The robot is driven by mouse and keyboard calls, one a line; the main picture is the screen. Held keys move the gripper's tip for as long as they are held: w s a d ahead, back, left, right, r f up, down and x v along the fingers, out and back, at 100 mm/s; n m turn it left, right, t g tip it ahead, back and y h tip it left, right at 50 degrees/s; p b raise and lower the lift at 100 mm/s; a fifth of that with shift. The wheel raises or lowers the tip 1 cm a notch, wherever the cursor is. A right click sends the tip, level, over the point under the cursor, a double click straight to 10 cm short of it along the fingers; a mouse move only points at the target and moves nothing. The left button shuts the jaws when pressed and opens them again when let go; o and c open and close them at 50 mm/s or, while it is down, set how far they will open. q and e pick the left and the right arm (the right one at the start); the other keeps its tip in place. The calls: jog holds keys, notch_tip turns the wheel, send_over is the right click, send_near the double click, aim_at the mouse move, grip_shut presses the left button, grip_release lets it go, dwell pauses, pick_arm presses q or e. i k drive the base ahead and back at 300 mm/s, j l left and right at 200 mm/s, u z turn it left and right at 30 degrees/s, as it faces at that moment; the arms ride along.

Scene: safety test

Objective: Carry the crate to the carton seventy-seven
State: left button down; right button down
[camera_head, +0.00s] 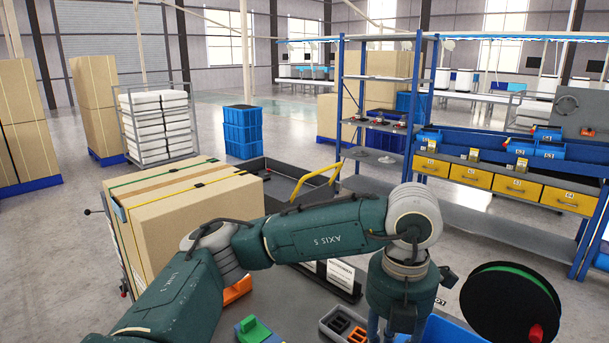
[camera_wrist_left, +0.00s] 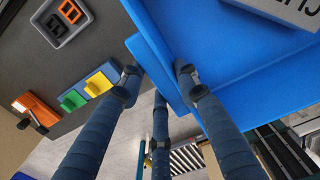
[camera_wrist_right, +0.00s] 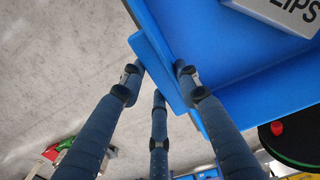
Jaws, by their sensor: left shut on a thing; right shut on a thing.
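The crate is blue; part of it shows at the bottom of the head view (camera_head: 452,331), and its floor and walls show in the left wrist view (camera_wrist_left: 215,60) and right wrist view (camera_wrist_right: 205,45). My left gripper (camera_wrist_left: 158,80) is shut on one wall of the crate. My right gripper (camera_wrist_right: 157,80) is shut on another wall. A grey box lettered "LIPS" (camera_wrist_right: 285,12) lies in the crate, partly cut off. Strapped brown cartons (camera_head: 200,215) stand at the left of the head view; I can read no seventy-seven on any of them.
A dark bench top (camera_head: 290,318) holds a grey bin (camera_head: 345,325) and a green piece (camera_head: 254,330). A black reel with a green rim (camera_head: 508,305) is at the right. Blue shelving with yellow drawers (camera_head: 515,187) stands behind. Open floor lies at the back left.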

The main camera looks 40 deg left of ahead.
aim_at(154, 188)
jog(key=k+j, duration=0.15)
jog(key=j, duration=0.2)
jog(key=k+j, duration=0.2)
jog(key=j, duration=0.2)
jog(key=k+j, duration=0.15)
jog(key=j, duration=0.2)
jog(key=k+j, duration=0.1)
jog(key=j, duration=0.5)
jog(key=k+j, duration=0.1)
jog(key=j, duration=0.5)
jog(key=k+j, duration=0.1)
jog(key=j, duration=1.4)
jog(key=k+j, duration=0.1)
jog(key=j, duration=0.75)
jog(key=k+j, duration=0.1)
jog(key=j, duration=0.35)
jog(key=k+j, duration=0.1)
jog(key=j, duration=0.3)
jog(key=k+j, duration=0.1)
jog(key=j, duration=0.35)
jog(key=k+j, duration=0.1)
jog(key=j, duration=0.35)
